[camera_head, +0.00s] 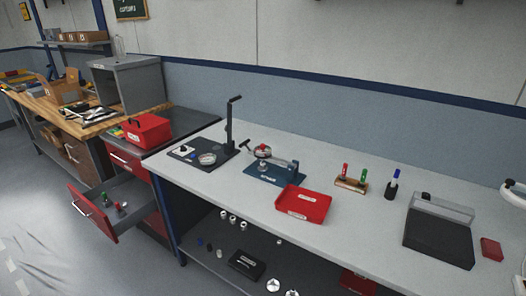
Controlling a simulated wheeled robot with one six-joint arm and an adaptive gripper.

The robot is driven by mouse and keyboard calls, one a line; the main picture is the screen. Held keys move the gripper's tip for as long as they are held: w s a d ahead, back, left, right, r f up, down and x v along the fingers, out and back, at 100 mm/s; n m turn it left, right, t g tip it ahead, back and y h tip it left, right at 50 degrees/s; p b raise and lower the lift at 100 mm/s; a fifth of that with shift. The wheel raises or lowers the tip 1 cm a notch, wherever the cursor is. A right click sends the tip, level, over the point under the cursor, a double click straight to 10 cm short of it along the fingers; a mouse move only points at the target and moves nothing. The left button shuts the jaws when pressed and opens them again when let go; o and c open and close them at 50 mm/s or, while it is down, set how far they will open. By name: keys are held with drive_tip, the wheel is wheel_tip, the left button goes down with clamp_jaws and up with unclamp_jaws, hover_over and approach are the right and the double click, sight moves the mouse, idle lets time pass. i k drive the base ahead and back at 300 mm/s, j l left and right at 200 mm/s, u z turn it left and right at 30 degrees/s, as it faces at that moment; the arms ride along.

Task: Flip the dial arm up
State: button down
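On the left part of the grey workbench is a black base plate (186,154) with a tall black post (229,128) that has a short bar at its top. A round pale-faced dial (207,159) sits low over this plate, left of the post, facing up. The arm that carries the dial is too small to make out clearly; it looks lowered. Just right of it stands a blue fixture (270,178) with a round red-and-silver part and a dark handle. My gripper is not in view.
A red tray (303,204) lies at the bench's front edge. Further right are a wooden marker holder (350,184), a dark sloped box (438,240) and a small red block (491,249). A drawer (112,207) stands open at the left.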

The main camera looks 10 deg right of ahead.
sight(259, 153)
drive_tip(key=i+z, duration=0.1)
drive_tip(key=i, duration=0.4)
drive_tip(key=i+j, duration=0.2)
drive_tip(key=j, duration=0.15)
drive_tip(key=i+j+z, duration=0.1)
drive_tip(key=j, duration=0.25)
drive_tip(key=i+j, duration=0.3)
drive_tip(key=i+j+z, duration=0.1)
drive_tip(key=j, duration=0.4)
drive_tip(key=i+l, duration=0.05)
drive_tip(key=i, duration=0.05)
